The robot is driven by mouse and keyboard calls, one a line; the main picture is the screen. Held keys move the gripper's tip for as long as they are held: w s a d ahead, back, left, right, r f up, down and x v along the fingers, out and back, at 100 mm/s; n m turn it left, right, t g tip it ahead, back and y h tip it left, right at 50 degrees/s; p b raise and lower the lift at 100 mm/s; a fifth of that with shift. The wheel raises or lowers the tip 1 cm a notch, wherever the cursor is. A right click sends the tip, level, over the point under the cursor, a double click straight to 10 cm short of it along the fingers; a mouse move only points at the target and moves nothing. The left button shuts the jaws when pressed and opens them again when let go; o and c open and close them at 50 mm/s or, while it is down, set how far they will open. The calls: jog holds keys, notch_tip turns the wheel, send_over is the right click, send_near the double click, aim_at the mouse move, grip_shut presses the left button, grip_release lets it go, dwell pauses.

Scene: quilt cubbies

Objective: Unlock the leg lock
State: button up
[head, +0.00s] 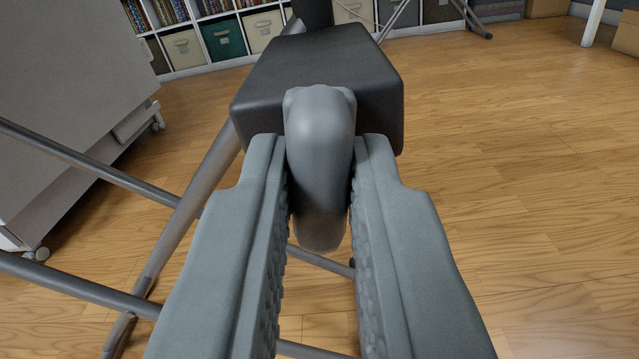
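The leg lock is a dark, rounded block (325,70) on a grey metal leg frame, in the upper middle of the head view. A smooth grey lever (320,115) bulges from its near face and curves down. My gripper (320,165) reaches in from the bottom, with one ridged finger on each side of the lever. Both fingers lie against the lever's sides with no clear gap, so it looks shut on the lever. The fingers hide parts of the lever's sides and the block's lower face.
Grey tubes (200,195) of the leg frame cross the left side and pass below the lever. A pale cabinet on casters (75,100) stands at the left. Cubby shelves with fabric bins (225,38) line the back. The wood floor (520,170) at the right is clear.

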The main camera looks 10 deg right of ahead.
grip_shut()
jog(key=shift+n, duration=1.1)
jog(key=o, duration=0.7)
grip_release()
jog(key=shift+s, duration=0.15)
jog(key=v, duration=1.7)
